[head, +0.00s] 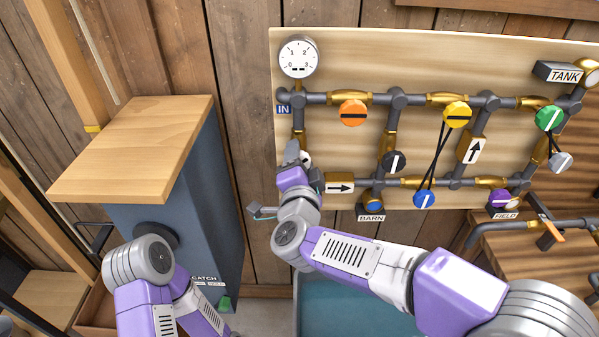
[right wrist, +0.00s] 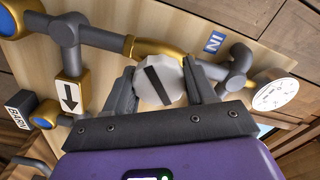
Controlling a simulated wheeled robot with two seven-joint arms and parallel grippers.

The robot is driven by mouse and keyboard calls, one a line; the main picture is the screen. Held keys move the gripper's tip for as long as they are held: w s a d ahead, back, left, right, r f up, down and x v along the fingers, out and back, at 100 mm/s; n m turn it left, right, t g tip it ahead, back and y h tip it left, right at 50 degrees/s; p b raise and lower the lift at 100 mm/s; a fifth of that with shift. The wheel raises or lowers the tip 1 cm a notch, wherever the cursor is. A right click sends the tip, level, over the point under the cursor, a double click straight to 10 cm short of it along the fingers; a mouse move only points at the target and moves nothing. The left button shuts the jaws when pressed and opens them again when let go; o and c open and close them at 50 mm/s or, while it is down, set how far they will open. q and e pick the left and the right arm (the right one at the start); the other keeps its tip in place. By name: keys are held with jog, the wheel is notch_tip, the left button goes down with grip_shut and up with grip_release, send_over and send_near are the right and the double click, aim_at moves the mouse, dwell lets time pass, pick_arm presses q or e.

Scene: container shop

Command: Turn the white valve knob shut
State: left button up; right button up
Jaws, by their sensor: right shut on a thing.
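The white valve knob (right wrist: 160,82) sits on a brass valve body (right wrist: 143,47) in the pipework and carries a dark bar across its face. My right gripper (right wrist: 161,88) is shut on the knob, one finger on each side, in the right wrist view. In the head view my right gripper (head: 293,160) is at the left pipe below the IN label (head: 284,110), and the knob (head: 306,158) is mostly hidden behind it. My left arm shows at the lower left of the head view, but its gripper fingers cannot be made out.
A gauge (head: 298,56) tops the left pipe. Orange (head: 353,113), yellow (head: 456,115), black (head: 394,161), blue (head: 424,200) and green (head: 549,118) knobs sit on the board. An arrow plate (head: 339,187) is close right of my gripper. A wood-topped cabinet (head: 140,140) stands left.

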jog(key=m+b, duration=0.4)
jog(key=shift+d+f+m, duration=0.1)
jog(key=shift+f+m, duration=0.1)
jog(key=shift+m, duration=0.1)
jog(key=shift+m+b, duration=1.5)
jog(key=shift+m, duration=0.1)
jog(key=shift+r, duration=0.1)
jog(key=o, duration=1)
jog(key=s, duration=0.7)
jog(key=shift+s, duration=0.3)
